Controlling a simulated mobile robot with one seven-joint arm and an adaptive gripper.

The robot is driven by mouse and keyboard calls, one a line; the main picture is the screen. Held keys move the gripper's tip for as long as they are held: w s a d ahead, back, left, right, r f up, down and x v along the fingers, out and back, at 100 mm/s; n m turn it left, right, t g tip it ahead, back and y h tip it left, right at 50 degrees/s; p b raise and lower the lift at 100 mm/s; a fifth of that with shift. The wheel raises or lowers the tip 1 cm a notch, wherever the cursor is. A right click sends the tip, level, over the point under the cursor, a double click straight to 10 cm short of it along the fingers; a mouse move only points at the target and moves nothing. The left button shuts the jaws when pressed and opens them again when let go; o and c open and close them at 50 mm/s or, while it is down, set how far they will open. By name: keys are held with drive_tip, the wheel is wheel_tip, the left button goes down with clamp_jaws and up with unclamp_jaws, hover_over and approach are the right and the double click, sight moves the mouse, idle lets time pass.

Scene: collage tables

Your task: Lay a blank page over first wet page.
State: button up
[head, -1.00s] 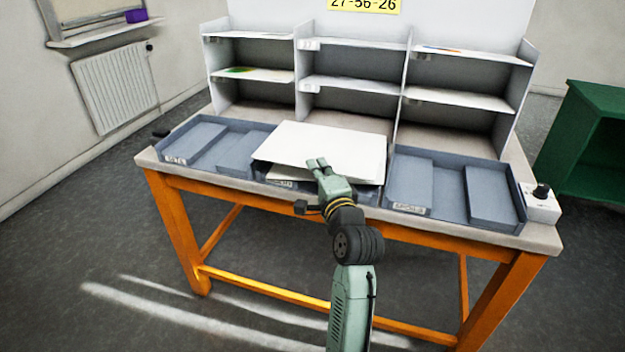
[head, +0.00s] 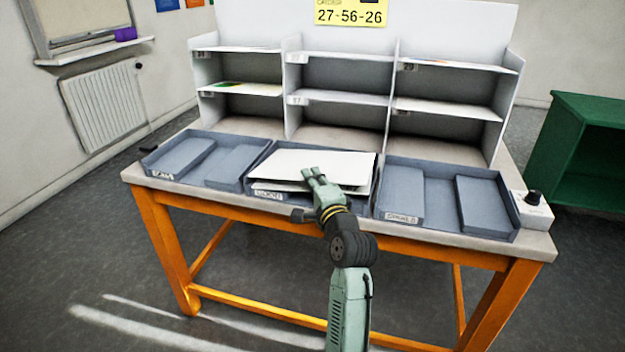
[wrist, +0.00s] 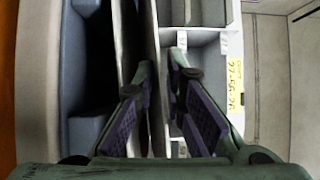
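The white page (head: 330,165) lies over the middle tray (head: 258,160), its upper face plain. Part of another pale sheet (head: 272,187) shows beneath its front left edge. Whether that lower sheet is wet cannot be told. My gripper (head: 312,171) is at the page's front edge, with its fingertips over the page in the head view. In the wrist view the fingers (wrist: 163,68) stand apart with a gap between the tips.
Grey trays stand on both sides, the left tray (head: 165,172) and the right tray (head: 435,226). White shelves (head: 345,100) rise behind them. A small box with a black knob (head: 533,207) sits at the table's right end. The strip of tabletop behind the trays is clear.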

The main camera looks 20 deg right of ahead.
drive_tip(key=o, duration=0.3)
drive_tip(key=shift+o, duration=0.2)
drive_tip(key=s, duration=1.2)
drive_tip(key=shift+d+f, duration=0.1)
drive_tip(key=shift+c, duration=0.5)
